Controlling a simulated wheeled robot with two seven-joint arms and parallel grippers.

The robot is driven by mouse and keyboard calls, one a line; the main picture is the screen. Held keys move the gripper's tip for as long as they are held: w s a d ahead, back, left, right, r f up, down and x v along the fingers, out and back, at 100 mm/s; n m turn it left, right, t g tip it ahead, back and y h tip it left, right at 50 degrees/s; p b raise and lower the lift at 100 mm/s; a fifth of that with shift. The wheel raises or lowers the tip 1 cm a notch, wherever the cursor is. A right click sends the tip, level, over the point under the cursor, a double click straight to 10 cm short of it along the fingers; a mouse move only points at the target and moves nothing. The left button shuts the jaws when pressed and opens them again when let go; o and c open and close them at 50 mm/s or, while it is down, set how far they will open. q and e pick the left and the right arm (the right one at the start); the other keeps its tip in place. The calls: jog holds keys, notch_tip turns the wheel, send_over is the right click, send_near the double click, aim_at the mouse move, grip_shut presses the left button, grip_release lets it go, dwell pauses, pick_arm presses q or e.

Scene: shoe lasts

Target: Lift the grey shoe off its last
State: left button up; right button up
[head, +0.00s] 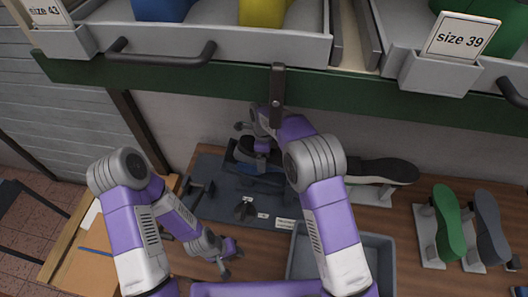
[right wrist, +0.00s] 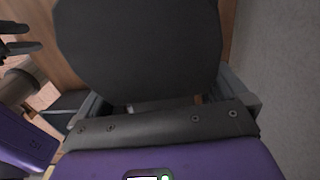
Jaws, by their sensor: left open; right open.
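The grey shoe appears to be the dark grey form (head: 240,158) on a blue piece (head: 262,182), probably its last, on the dark mat; my right arm and gripper hide much of it. My right gripper (head: 262,146) is open at this form; I cannot tell whether it touches. In the right wrist view a large dark grey surface (right wrist: 140,50) fills the space in front of the open jaws. My left gripper (head: 232,262) is open and empty, low over the table, in front of the mat and apart from the shoe.
A grey tray (head: 380,240) stands right of the mat (head: 215,208). A green shelf edge (head: 200,84) with bins overhangs the table.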

jog(key=shift+c, duration=0.3)
jog(key=c, duration=1.2)
jog(key=o, duration=0.7)
jog(key=shift+c, duration=0.2)
jog(key=c, duration=0.6)
jog(key=shift+r, duration=0.1)
